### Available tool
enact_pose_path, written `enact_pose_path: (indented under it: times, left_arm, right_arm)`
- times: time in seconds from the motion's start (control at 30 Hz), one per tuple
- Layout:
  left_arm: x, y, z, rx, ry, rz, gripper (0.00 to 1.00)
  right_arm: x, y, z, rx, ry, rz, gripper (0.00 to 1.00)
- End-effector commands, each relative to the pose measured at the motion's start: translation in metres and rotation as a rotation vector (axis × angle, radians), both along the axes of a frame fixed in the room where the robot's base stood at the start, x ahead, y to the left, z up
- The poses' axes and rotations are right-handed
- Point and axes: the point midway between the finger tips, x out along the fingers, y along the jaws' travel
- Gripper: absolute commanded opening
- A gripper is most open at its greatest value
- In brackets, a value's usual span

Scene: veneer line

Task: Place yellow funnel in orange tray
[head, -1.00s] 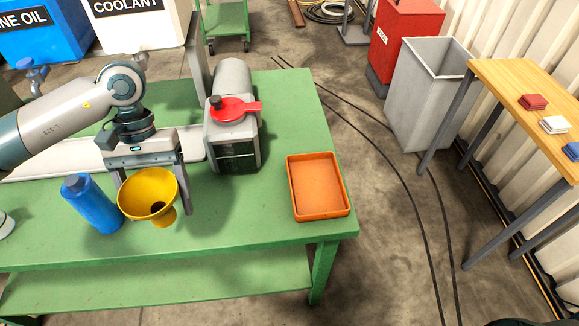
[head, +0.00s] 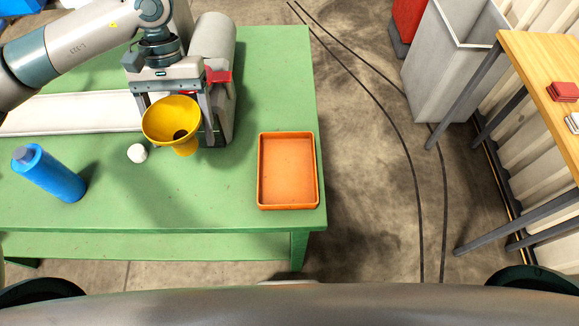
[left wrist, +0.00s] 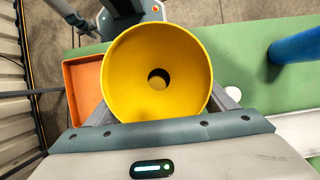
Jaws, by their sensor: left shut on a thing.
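The yellow funnel (head: 171,122) is held in my left gripper (head: 178,112), wide mouth up and tilted toward the camera in the head view. In the left wrist view the funnel (left wrist: 156,75) fills the middle, between the two fingers. The funnel appears to be above the green table, to the left of the orange tray. The orange tray (head: 261,170) lies empty near the table's right edge. In the left wrist view the tray (left wrist: 70,88) shows partly behind the funnel. My right gripper is not in view.
A blue bottle (head: 49,173) and a small white round thing (head: 137,153) are on the green table (head: 230,215) to the left. A grey machine with a red part (head: 217,76) stands behind my gripper. The table around the tray is clear.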

Motion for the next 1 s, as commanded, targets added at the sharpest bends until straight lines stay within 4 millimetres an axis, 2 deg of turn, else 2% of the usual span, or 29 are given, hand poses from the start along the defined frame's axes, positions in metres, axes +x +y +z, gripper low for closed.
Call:
enact_pose_path:
  times: [0.2,0.37,0.57,0.73,1.0]
  left_arm:
    - [-0.001,-0.002,-0.002,-0.001,0.001,0.01,0.55]
    - [-0.007,-0.012,-0.009,-0.002,0.003,0.073,0.55]
    - [-0.022,-0.042,-0.027,-0.003,0.005,0.267,0.55]
    - [-0.04,-0.076,-0.041,-0.006,0.005,0.504,0.55]
    - [-0.068,-0.127,-0.049,-0.009,0.004,0.894,0.55]
  right_arm:
    - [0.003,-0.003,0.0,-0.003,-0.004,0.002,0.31]
    - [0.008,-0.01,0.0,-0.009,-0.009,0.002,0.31]
    - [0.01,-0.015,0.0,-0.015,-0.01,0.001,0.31]
    - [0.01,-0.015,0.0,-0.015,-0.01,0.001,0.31]
    - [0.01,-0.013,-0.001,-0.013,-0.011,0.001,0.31]
